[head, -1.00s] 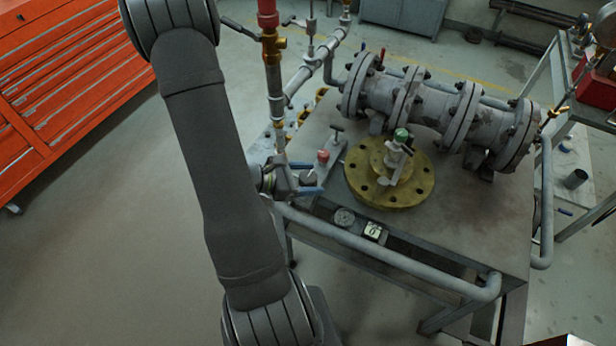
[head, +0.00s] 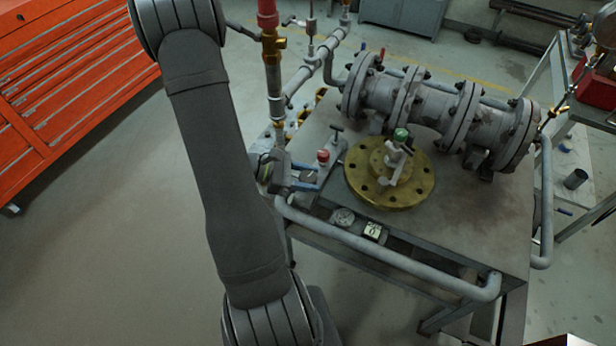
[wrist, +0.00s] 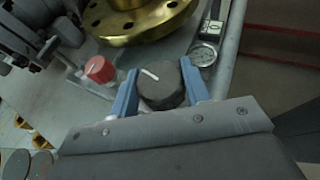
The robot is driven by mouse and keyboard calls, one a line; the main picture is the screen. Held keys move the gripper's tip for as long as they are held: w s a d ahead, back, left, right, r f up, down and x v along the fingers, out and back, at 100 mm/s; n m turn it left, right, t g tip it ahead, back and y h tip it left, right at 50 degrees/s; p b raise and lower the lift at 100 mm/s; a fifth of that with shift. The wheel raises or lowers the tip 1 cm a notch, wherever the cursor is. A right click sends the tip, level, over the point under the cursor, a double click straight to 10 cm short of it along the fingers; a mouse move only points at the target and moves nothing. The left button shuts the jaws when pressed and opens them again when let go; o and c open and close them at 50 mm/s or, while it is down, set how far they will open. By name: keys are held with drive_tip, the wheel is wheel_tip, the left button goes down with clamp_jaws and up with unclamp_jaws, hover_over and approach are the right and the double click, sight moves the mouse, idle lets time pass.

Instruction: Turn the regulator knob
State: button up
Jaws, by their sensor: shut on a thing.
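The black regulator knob (wrist: 162,84) has a white pointer line on its top face and sits between the two blue fingers of my gripper (wrist: 157,92) in the wrist view. The fingers are closed against its sides. In the head view my gripper (head: 305,178) is at the left edge of the table, with the knob between its fingers and partly hidden. A smaller red knob (wrist: 99,69) with a white line stands left of it in the wrist view, apart from the fingers; it also shows in the head view (head: 323,156).
A brass flange (head: 415,190) with a green-topped fitting lies on the table, right of the knobs. A dial gauge (wrist: 203,54) is near the right finger. Flanged grey pipework (head: 430,105) runs along the back. A pipe rail (head: 400,262) borders the front edge.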

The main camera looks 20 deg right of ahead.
drive_tip(key=o, duration=1)
drive_tip(key=v, duration=1.7)
drive_tip(key=shift+a+r, duration=0.15)
drive_tip(key=shift+r, duration=0.05)
drive_tip(key=shift+f, duration=0.1)
drive_tip(key=shift+c, duration=0.2)
